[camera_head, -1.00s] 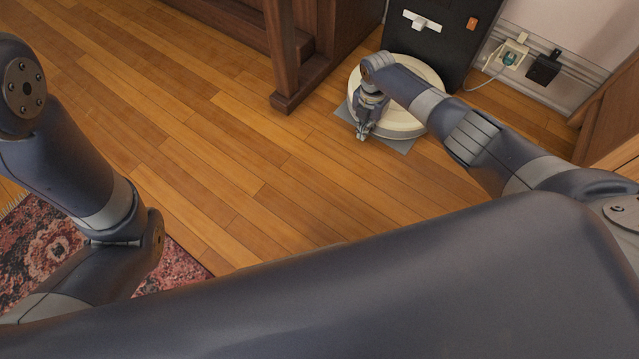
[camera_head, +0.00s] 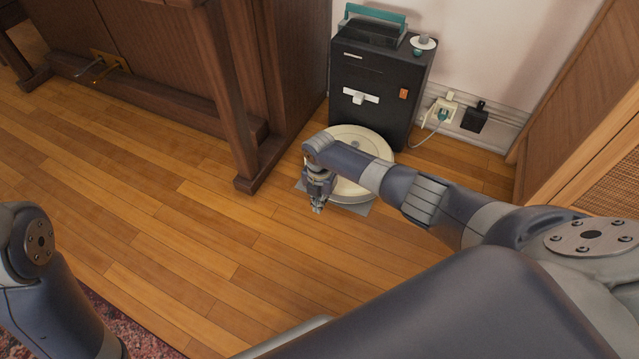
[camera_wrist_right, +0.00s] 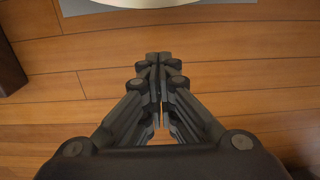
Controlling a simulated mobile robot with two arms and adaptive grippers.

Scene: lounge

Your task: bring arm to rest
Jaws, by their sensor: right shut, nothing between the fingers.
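My right arm (camera_head: 400,187) reaches in from the right in the head view, bent downward at the wrist. My right gripper (camera_head: 317,207) points down over the wooden floor, just in front of a round white robot vacuum. In the right wrist view the gripper (camera_wrist_right: 157,62) has its fingers together with nothing between them, above bare floorboards. My left arm (camera_head: 50,290) shows only in part at the lower left of the head view. My left gripper is out of the picture.
The robot vacuum (camera_head: 368,186) sits on a grey mat (camera_head: 358,209) before a black cabinet (camera_head: 375,95). A dark wooden piano-like piece (camera_head: 170,70) stands at left, its leg (camera_head: 245,183) near my gripper. Wall sockets (camera_head: 442,110) and a wooden cabinet (camera_head: 590,130) are at right. The middle floor is clear.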

